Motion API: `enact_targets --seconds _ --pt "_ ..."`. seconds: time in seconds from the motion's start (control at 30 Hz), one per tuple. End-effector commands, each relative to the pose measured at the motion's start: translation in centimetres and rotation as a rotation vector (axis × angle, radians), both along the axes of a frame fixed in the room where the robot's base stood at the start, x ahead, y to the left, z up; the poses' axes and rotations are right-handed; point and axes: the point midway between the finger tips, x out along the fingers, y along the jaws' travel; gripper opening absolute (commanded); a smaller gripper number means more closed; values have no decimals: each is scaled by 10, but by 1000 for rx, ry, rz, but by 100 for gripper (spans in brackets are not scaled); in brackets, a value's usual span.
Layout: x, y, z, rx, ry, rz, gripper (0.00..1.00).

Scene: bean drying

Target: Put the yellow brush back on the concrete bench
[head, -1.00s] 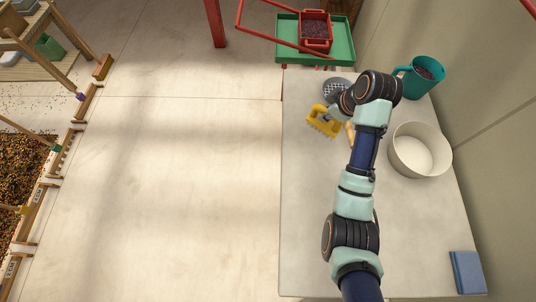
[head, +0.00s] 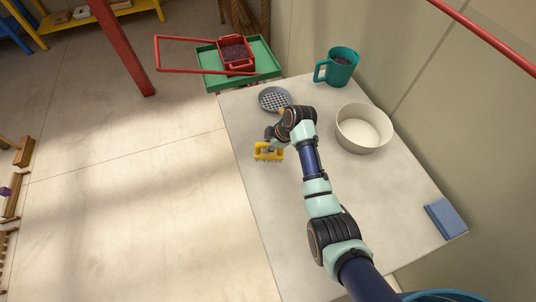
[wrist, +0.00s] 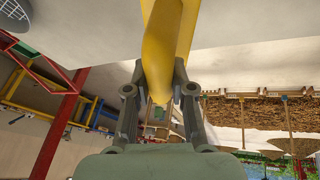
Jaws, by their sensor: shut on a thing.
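The yellow brush (head: 268,152) is over the left part of the concrete bench (head: 290,215) in the head view, bristles pointing down. My gripper (head: 271,142) is shut on its handle from above. In the wrist view, the brush's yellow handle (wrist: 168,45) sits between the two grey fingers (wrist: 160,92). I cannot tell whether the bristles touch the bench top or hang just above it.
A grey round sieve (head: 275,98) lies on the bench behind the brush. A teal jug (head: 340,68), a cream bowl (head: 363,130) and a blue book-like block (head: 445,218) stand along the right side. The front left bench top is clear.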

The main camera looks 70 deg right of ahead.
Motion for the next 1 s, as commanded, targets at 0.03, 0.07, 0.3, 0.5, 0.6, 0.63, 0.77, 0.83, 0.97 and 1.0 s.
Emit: enact_targets --seconds 0.03,0.07,0.3,0.5,0.6,0.63,0.77,0.83,0.97,1.0 --pt "0 0 -6 0 -1 0 0" --pt "0 0 -7 0 -1 0 0" --pt "0 0 -22 1 0 -1 0" --pt "0 0 -52 0 0 -1 0" --pt "0 0 -51 -2 -1 -1 0" --pt "0 0 -51 -2 -1 -1 0" --pt "0 0 -53 -1 0 0 0" --pt "0 0 -56 -1 0 0 0" --pt "0 0 -54 -1 0 0 45" --pt "0 0 -54 -1 0 0 48"
